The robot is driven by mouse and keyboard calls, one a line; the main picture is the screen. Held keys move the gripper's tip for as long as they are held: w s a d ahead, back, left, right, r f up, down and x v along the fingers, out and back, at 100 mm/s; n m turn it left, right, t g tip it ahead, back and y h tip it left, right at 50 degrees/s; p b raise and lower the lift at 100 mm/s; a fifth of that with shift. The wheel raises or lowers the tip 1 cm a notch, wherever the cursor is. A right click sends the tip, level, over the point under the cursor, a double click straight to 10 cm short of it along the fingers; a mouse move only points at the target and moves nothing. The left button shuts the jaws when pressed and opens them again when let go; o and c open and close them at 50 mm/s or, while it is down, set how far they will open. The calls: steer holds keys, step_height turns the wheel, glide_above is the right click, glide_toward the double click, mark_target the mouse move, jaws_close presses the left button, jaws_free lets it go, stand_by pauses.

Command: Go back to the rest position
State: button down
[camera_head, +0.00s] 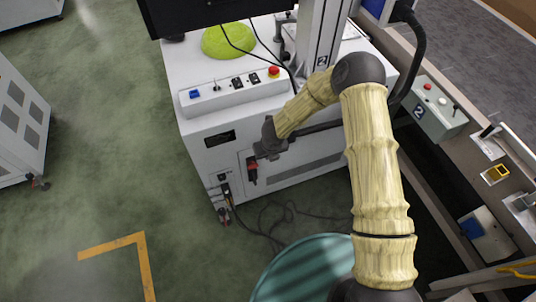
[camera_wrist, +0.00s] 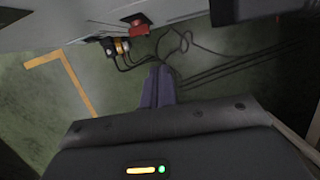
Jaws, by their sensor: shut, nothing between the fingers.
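My gripper (camera_wrist: 160,70) shows in the wrist view with its two fingers together, shut and empty. The fingers point down toward the green floor and some black cables. In the head view my arm, in a pale yellow cover, rises from the lower right, bends at a dark elbow and reaches down and left. Its dark wrist end (camera_head: 268,142) is in front of the white cabinet (camera_head: 205,150). The fingers are hard to make out in the head view. Whether the wrist touches the cabinet cannot be told.
A red switch (camera_head: 252,166) is on the cabinet front, close to my wrist. Black cables (camera_head: 285,212) lie on the floor below. A control box (camera_head: 235,92) and a lime-green dome (camera_head: 228,40) sit on the cabinet. The conveyor side (camera_head: 490,150) is at right; open floor lies left.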

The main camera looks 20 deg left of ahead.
stand_by(0.3)
steer(key=w+d+r+n+t+p, duration=0.1)
steer(key=d+r+n+p, duration=0.1)
steer(key=d+r+n, duration=0.45)
steer(key=d+r+n+y+p, duration=0.15)
steer(key=r+n, duration=0.25)
steer(key=r, duration=0.6)
steer(key=w+d+r+n+t+p, duration=0.1)
steer(key=d+r+n+p, duration=0.3)
steer(key=r, duration=0.5)
steer(key=s+d+r+n+h+p, duration=0.1)
steer(key=s+d+r+n+p, duration=0.1)
steer(key=s+d+r+n, duration=0.5)
steer(key=s+d+r+n+g+h+p, duration=0.1)
steer(key=s+d+r+n+h+p, duration=0.1)
steer(key=s+d+r+n, duration=0.5)
steer(key=s+d+r, duration=0.1)
steer(key=d, duration=0.4)
steer(key=shift+s+g, duration=0.3)
steer(key=shift+s, duration=0.05)
steer(key=shift+a+n, duration=0.1)
steer(key=shift+n, duration=0.15)
